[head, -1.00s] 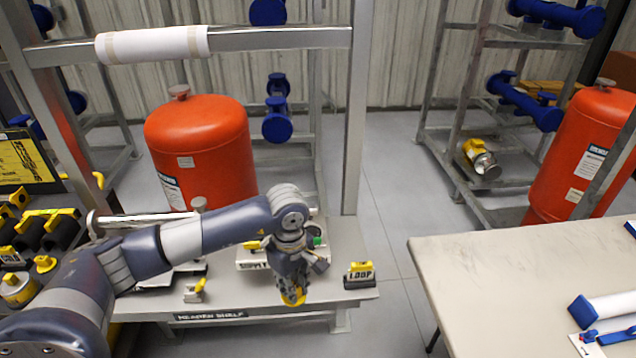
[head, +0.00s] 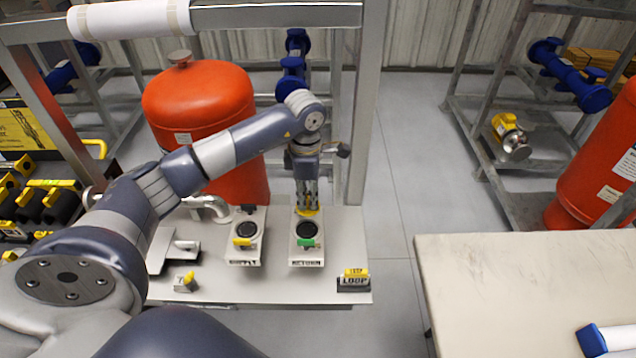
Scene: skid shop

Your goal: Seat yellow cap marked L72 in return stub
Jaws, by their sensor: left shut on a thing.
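My left gripper (head: 306,200) points down and is shut on the yellow cap (head: 307,212). The cap is just above and behind the return stub (head: 307,230), a dark round opening on a white block with a green handle and a label reading RETURN. The cap looks apart from the stub, but the exact gap is hard to judge. The marking L72 cannot be read from here. A similar supply stub (head: 246,228) with a yellow handle stands to the left. My right gripper is not in view.
The header shelf (head: 215,290) carries the stubs, a LOOP sign block (head: 353,281) at right and a small yellow-topped fitting (head: 186,283) at left. An orange tank (head: 208,100) stands behind. A metal upright (head: 365,110) rises right of my gripper. A pale table (head: 530,280) is at right.

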